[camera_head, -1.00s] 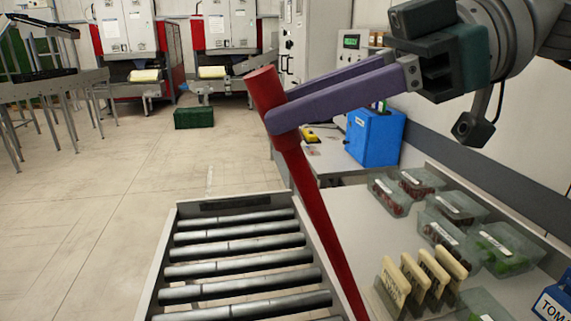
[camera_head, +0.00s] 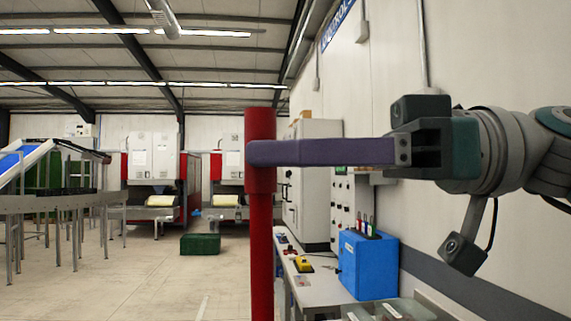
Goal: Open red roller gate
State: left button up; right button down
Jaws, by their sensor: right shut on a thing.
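A red bar (camera_head: 262,240) stands upright in the middle of the view, with a thicker red sleeve at its top. My right gripper (camera_head: 262,152) comes in from the right, and its purple fingers are shut on the red bar at the sleeve. The lower end of the bar runs out of the picture. The roller gate's rollers are not in this view. My left gripper is not in view.
A blue box (camera_head: 368,265) sits on a side table (camera_head: 318,290) right of the bar. A green crate (camera_head: 200,244) stands on the floor behind. A conveyor (camera_head: 60,203) is at the left. Open floor lies between the conveyor and the bar.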

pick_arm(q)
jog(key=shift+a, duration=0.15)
pick_arm(e)
jog(key=shift+f, duration=0.15)
jog(key=c, duration=0.6)
grip_release()
jog(key=shift+c, duration=0.2)
pick_arm(q)
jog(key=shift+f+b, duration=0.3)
jog(key=shift+b, duration=0.05)
pick_arm(e)
notch_tip(320, 180, up, 20)
